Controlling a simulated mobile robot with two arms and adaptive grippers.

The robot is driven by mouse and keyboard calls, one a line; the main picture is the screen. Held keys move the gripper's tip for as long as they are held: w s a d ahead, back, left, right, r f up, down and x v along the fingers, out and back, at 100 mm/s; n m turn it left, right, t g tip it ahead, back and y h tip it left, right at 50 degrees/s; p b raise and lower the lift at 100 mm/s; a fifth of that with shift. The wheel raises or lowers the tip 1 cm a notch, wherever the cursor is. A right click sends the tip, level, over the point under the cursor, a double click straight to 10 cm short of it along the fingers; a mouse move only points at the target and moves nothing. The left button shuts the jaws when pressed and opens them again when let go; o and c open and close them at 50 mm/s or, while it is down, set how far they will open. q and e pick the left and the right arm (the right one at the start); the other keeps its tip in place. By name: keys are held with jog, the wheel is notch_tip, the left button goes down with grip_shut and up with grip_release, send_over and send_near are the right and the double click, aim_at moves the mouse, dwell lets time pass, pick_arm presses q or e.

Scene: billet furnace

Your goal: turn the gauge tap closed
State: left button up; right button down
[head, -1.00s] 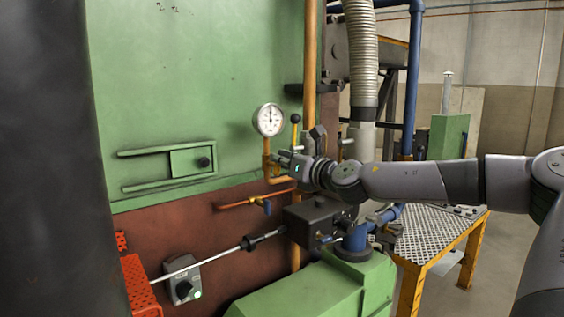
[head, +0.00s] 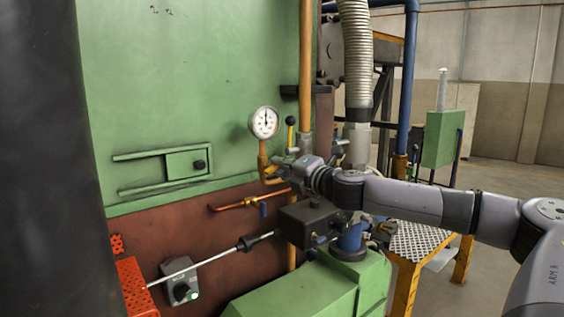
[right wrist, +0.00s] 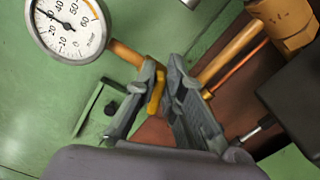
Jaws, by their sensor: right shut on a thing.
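The round white pressure gauge (head: 264,122) stands on a short brass-coloured pipe in front of the green furnace wall. It also shows at the upper left of the right wrist view (right wrist: 68,24). The gauge tap's yellow handle (right wrist: 156,92) sits just below the gauge, on the pipe. My right gripper (right wrist: 168,78) is shut on this handle, with one dark finger on each side. In the head view my right gripper (head: 284,167) reaches the tap from the right and partly hides it. My left gripper is not in view.
A black-knobbed lever (head: 291,122) stands just right of the gauge. A copper pipe with a blue-handled valve (head: 263,208) runs below the tap. A dark box (head: 306,220) and a blue pipe fitting (head: 351,240) lie under my right arm.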

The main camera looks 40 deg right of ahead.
jog(key=shift+d+f+m, duration=0.1)
jog(key=shift+d+m, duration=0.05)
jog(key=shift+m, duration=0.95)
jog(key=shift+d+f+m, duration=0.1)
jog(key=shift+m, duration=1)
jog(key=shift+r, duration=0.1)
jog(key=c, duration=2.1)
grip_release()
jog(key=o, duration=0.4)
jog(key=shift+d+f, duration=0.15)
jog(key=shift+f, duration=0.05)
jog(key=shift+s+a, duration=0.1)
jog(key=shift+a, duration=0.1)
